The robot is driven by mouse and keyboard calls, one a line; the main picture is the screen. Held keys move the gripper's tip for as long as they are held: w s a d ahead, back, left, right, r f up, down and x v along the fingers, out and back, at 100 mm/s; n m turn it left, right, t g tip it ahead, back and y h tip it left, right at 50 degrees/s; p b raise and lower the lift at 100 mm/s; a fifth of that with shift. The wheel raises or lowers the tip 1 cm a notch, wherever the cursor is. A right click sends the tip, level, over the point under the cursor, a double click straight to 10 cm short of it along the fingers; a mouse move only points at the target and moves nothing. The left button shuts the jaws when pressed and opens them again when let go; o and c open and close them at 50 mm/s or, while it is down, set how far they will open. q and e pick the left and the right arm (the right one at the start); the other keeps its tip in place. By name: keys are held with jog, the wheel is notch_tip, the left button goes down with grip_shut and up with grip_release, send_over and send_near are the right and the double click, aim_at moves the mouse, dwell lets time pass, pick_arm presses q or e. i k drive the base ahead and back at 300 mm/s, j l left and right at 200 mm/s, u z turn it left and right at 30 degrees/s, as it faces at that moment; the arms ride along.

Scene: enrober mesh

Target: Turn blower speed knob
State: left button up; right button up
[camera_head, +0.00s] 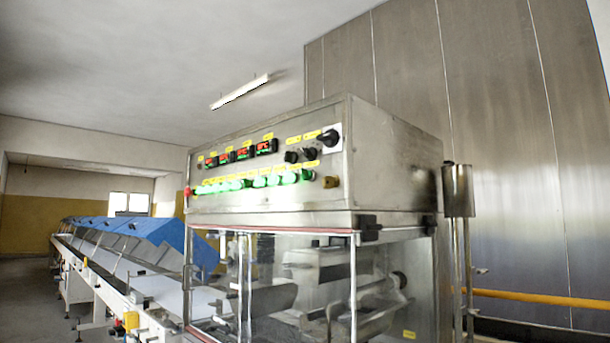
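A steel enrober cabinet (390,150) stands in front of me, with a control panel (240,205) on its upper face. Two small black knobs sit side by side on the panel's right part, a left one (291,156) and a right one (310,153). A larger black rotary switch (330,138) on a pale plate is up and right of them. The yellow labels are too small to read, so I cannot tell which is the blower speed knob. Neither of my grippers shows in the head view.
Red digital displays (266,147) and a row of green-lit buttons (260,182) share the panel. Clear panes (290,270) enclose machinery below. A conveyor with blue covers (140,238) runs back left. A steel post (458,190) and yellow rail (550,297) stand right.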

aim_at(311, 154)
jog(key=i+j+z, duration=0.1)
jog(key=j, duration=0.3)
jog(key=i+j+z, duration=0.15)
jog(key=j, duration=0.25)
jog(key=i+j+z, duration=0.1)
jog(key=i+j, duration=0.15)
jog(key=j, duration=0.15)
jog(key=i+j+z, duration=0.15)
jog(key=j, duration=0.3)
jog(key=j+z, duration=0.1)
jog(key=j, duration=0.3)
jog(key=i+j+z, duration=0.15)
jog(key=j, duration=0.3)
